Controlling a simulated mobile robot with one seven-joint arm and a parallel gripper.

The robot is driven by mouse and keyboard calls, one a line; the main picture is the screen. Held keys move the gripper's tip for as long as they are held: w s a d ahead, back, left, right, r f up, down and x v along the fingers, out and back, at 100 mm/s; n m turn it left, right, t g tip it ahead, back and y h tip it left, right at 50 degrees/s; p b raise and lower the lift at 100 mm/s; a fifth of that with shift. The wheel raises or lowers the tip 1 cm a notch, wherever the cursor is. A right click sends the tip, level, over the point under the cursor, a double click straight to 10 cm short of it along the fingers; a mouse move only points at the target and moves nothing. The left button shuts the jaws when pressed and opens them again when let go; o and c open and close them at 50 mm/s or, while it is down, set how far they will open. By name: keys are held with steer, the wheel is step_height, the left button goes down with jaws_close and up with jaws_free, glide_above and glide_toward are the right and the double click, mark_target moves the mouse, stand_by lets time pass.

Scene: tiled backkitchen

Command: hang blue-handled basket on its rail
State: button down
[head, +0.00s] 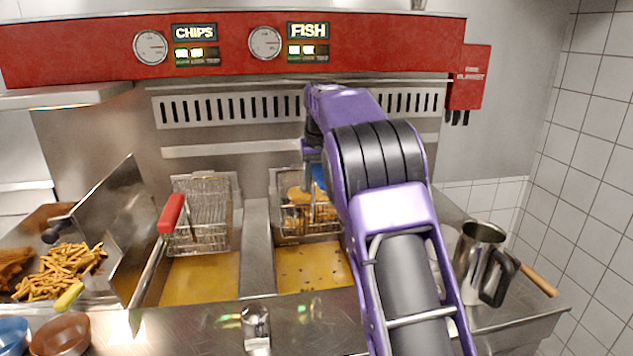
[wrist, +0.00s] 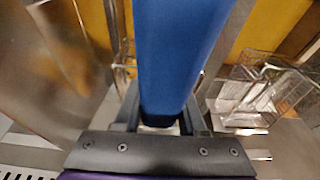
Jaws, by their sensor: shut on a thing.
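The blue-handled basket (head: 290,222) is at the right fryer vat in the head view, above the amber oil, with golden pieces of food inside. Its blue handle (head: 319,177) rises at its right side, partly hidden by my arm. My gripper (head: 312,158) is shut on this handle, which fills the middle of the wrist view (wrist: 178,50) between the fingers. The basket's back edge is close to the steel back wall of the fryer. I cannot tell whether it touches its rail, and my arm hides its right side.
A red-handled basket (head: 203,215) stands over the left vat (head: 200,278). A metal jug (head: 480,255) stands at the right. Bowls (head: 60,335) are at the front left.

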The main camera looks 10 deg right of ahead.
steer(key=shift+c, duration=2.2)
jaws_free()
steer(key=shift+o, duration=0.2)
steer(key=shift+s+f, duration=0.1)
steer(key=shift+f, duration=0.05)
